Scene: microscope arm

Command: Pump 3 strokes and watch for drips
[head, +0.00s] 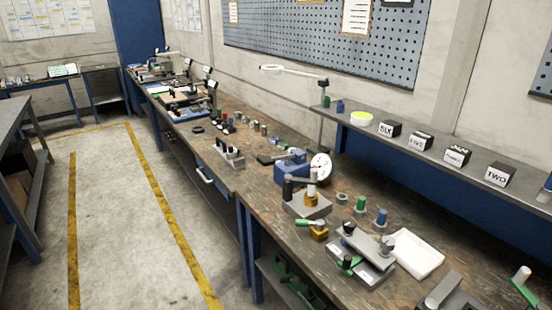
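A blue device (290,170) that looks like a hand pump sits mid-bench. A round white dial gauge (321,167) stands at its right. Just in front is a grey block fixture (308,206) with a brass-coloured part, a dark upright grip and a light bar across its top. I cannot tell which of these parts is the pump lever. No drips can be made out at this size. Neither of my grippers is in view.
A white tray (417,254) lies beside a grey fixture (362,257) with a green part. Green (360,203) and blue (381,217) small items stand behind. A shelf (440,150) with labelled black blocks runs along the wall. The floor aisle (115,210) at left is clear.

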